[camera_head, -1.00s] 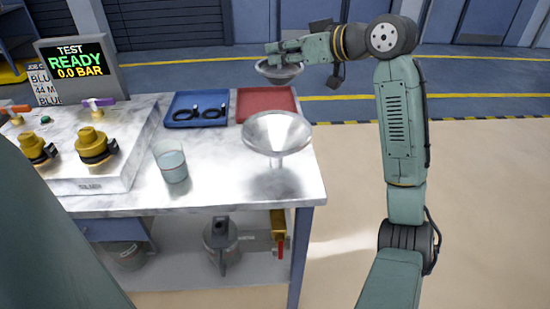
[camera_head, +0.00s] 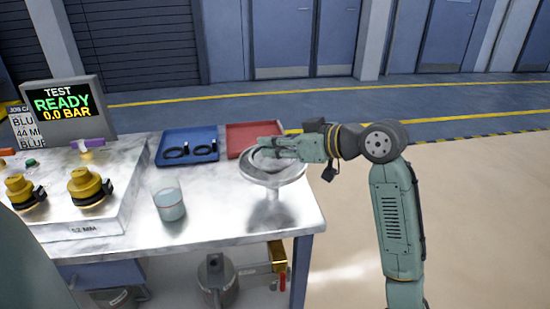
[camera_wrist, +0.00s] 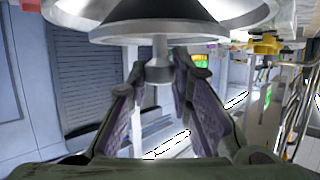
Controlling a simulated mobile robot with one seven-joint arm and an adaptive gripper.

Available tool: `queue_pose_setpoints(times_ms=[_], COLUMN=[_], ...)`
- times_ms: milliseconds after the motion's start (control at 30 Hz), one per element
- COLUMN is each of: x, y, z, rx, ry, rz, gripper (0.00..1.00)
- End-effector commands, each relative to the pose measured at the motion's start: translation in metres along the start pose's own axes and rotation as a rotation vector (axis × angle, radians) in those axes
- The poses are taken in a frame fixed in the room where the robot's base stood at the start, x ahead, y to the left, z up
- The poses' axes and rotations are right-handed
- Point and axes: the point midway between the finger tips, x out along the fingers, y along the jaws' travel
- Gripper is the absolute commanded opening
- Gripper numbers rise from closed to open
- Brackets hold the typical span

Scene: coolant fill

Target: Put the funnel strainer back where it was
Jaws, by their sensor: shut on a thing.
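The funnel (camera_head: 293,178), shiny metal with a wide cone, stands on the right part of the marble bench top. My gripper (camera_head: 266,148) is above its mouth, shut on the funnel strainer (camera_head: 268,163), a small metal bowl. The strainer is at the funnel's mouth, largely covered by my gripper; I cannot tell whether it touches the funnel. In the wrist view, my fingers (camera_wrist: 166,82) are at a small metal knob (camera_wrist: 159,66), below a wide round metal rim at the top edge.
A blue tray (camera_head: 168,147) with black rings and a red tray (camera_head: 238,136) lie behind the funnel. A glass of bluish liquid (camera_head: 169,205) stands left of it. A test unit with yellow knobs (camera_head: 88,186) is farther left. Bare bench top lies between glass and funnel.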

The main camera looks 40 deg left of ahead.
Motion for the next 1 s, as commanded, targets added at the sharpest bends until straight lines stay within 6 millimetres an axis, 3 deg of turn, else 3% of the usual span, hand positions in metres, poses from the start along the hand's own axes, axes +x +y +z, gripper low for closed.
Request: queue_pose_setpoints(times_ms=[233,667,700,1000], x=[0.011,0.015,0.014,0.014], y=[0.001,0.001,0.001,0.001], z=[0.032,0.041,0.039,0.039], rx=[0.004,0.002,0.001,0.001], ry=[0.0,0.0,-0.001,-0.001], rz=[0.001,0.0,0.0,0.0], gripper=[0.0,0.0,0.23,0.4])
